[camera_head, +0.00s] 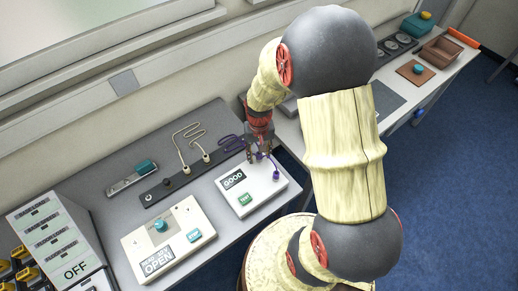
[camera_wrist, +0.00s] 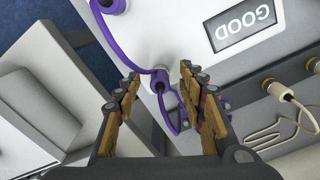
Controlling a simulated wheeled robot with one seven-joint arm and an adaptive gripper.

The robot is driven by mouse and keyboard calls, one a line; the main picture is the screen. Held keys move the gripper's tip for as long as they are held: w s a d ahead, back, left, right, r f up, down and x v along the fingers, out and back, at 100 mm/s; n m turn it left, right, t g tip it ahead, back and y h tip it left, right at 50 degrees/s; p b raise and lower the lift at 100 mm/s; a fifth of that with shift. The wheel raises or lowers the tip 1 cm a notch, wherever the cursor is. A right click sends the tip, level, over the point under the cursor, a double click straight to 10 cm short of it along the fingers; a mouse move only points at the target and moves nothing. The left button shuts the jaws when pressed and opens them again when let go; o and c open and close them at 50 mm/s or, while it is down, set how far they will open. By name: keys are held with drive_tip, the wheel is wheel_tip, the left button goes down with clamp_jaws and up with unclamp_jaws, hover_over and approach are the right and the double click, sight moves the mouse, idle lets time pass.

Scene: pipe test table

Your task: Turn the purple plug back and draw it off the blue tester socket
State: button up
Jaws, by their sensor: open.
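The white tester (camera_head: 262,194) has a screen reading GOOD and two purple plugs on its right part. One purple plug (camera_head: 276,174) stands clear of my gripper; it shows at the top left of the wrist view (camera_wrist: 111,5). The other purple plug (camera_wrist: 161,83) is between my fingers, upright by a pale round collar. My gripper (camera_wrist: 160,80) is open around it, with a gap visible on both sides. In the head view my gripper (camera_head: 259,155) is over the tester's back edge and hides much of this plug. I cannot make out any blue on the sockets.
A white box reading OPEN (camera_head: 167,240) stands at front left. My arm covers the table's right part in the head view.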

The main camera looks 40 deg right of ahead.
drive_tip(key=shift+f, duration=0.15)
drive_tip(key=shift+c, duration=0.6)
clamp_jaws()
drive_tip(key=n, duration=0.5)
idle(0.4)
